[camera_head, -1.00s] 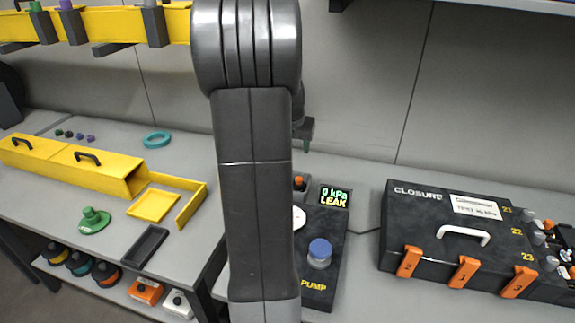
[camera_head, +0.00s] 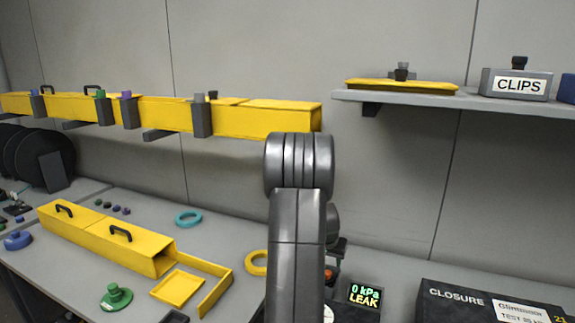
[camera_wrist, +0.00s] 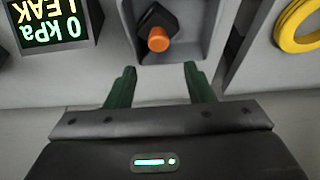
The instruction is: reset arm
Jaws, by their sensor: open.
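My arm (camera_head: 297,225) rises in the middle of the head view, in front of the bench. My gripper (camera_wrist: 160,76) shows in the wrist view with its two dark green fingers apart and nothing between them. An orange knob (camera_wrist: 157,39) on a dark base lies just beyond the fingertips, apart from them. In the head view most of my gripper is hidden behind the arm; a dark part shows at the arm's right side.
A display (camera_head: 365,296) reads "0 kPa LEAK". The black closure case (camera_head: 455,298) is at lower right. A yellow ring (camera_head: 257,262) lies left of my arm. A yellow duct (camera_head: 165,113) runs along the wall; a shelf (camera_head: 455,100) with a CLIPS box (camera_head: 516,84) is at upper right.

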